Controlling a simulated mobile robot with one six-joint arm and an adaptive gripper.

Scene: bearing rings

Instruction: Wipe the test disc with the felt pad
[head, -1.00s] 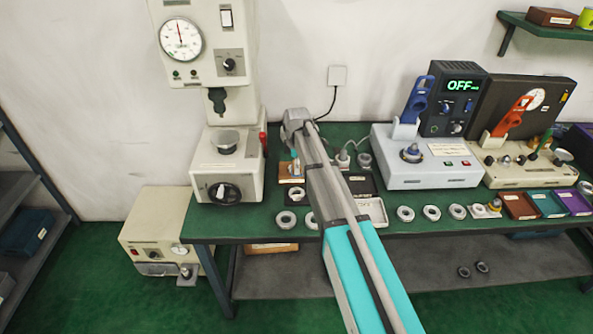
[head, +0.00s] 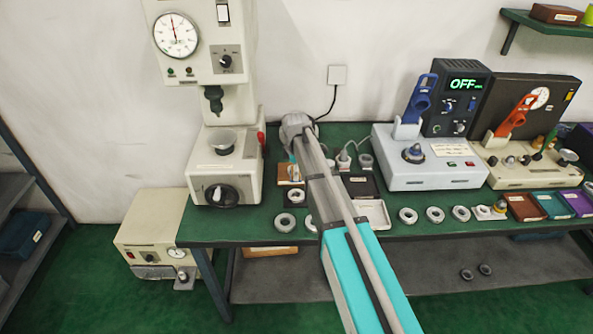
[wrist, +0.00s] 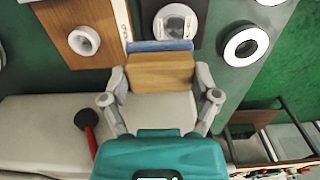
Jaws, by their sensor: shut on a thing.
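My gripper (wrist: 160,100) is shut on the felt pad (wrist: 160,70), a tan wooden block with a blue-grey layer along its far edge. In the wrist view the pad's far edge is close to a dark plate (wrist: 207,42) that bears a pale round piece (wrist: 175,22). I cannot tell whether the pad touches the plate, nor whether that piece is the test disc. In the head view my arm hides the gripper and pad.
A cream press (head: 226,165) with a red lever stands left of my arm. A wooden board (wrist: 72,15) with a ring (wrist: 84,40) and a loose ring (wrist: 245,45) lie nearby. A blue-grey heater-like unit (head: 430,165) stands right. Several rings line the table's front.

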